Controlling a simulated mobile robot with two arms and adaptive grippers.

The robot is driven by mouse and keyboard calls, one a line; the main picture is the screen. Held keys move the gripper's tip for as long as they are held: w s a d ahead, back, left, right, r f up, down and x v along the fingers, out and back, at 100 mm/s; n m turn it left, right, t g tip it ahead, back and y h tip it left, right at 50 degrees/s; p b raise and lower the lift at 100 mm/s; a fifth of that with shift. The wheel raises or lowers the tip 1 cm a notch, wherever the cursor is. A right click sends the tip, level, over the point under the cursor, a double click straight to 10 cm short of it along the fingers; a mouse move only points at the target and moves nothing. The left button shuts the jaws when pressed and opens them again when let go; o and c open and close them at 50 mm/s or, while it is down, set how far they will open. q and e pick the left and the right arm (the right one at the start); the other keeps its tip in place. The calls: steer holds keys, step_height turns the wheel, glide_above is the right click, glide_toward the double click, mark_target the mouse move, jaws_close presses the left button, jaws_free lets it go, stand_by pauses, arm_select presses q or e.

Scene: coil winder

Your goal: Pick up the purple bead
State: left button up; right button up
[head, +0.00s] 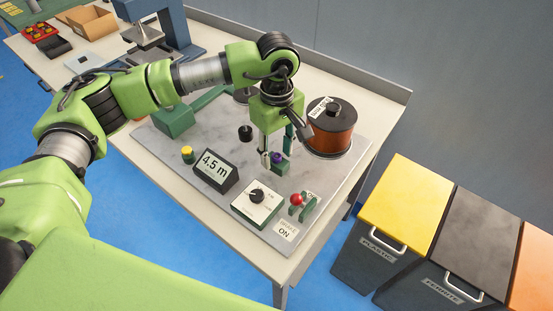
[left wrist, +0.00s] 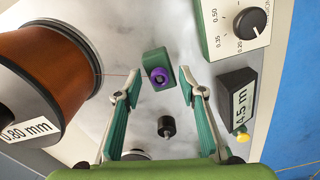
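The purple bead (head: 277,157) is at the green block (head: 281,167) on the grey machine plate. In the left wrist view the bead (left wrist: 159,77) shows as a small purple ring against the green block (left wrist: 157,60). A thin copper wire runs from the spool toward it. My left gripper (head: 277,147) points down over the block. In the left wrist view its fingers (left wrist: 158,94) are spread wide, with the bead in line with the gap, just past the tips. Nothing is held. My right gripper is not in view.
A copper wire spool (head: 331,130) stands right of the gripper. A black knob (head: 245,132), the 4.5 m display (head: 215,172), a dial box (head: 257,200) and a red-ball lever (head: 297,200) surround the bead. Bins, one yellow-lidded (head: 402,205), stand right of the table.

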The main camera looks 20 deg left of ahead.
arm_select(q)
steer(key=shift+r, duration=0.1)
steer(key=c, duration=0.8)
steer(key=shift+r, duration=0.6)
step_height(320, 180, up, 3)
steer(key=shift+s+f+p, duration=0.1)
steer(key=shift+p, duration=0.65)
steer(key=s+d+r+p, duration=0.1)
steer(key=s+r, duration=0.2)
steer(key=s, duration=0.1)
steer(key=s+d+r, duration=0.1)
steer(key=s+r, duration=0.2)
steer(key=s, duration=0.2)
steer(key=s+d+r+p, duration=0.1)
steer(key=s+r, duration=0.2)
steer(key=s, duration=0.1)
steer(key=shift+s+d+p, duration=0.2)
steer(key=shift+d+p, duration=0.15)
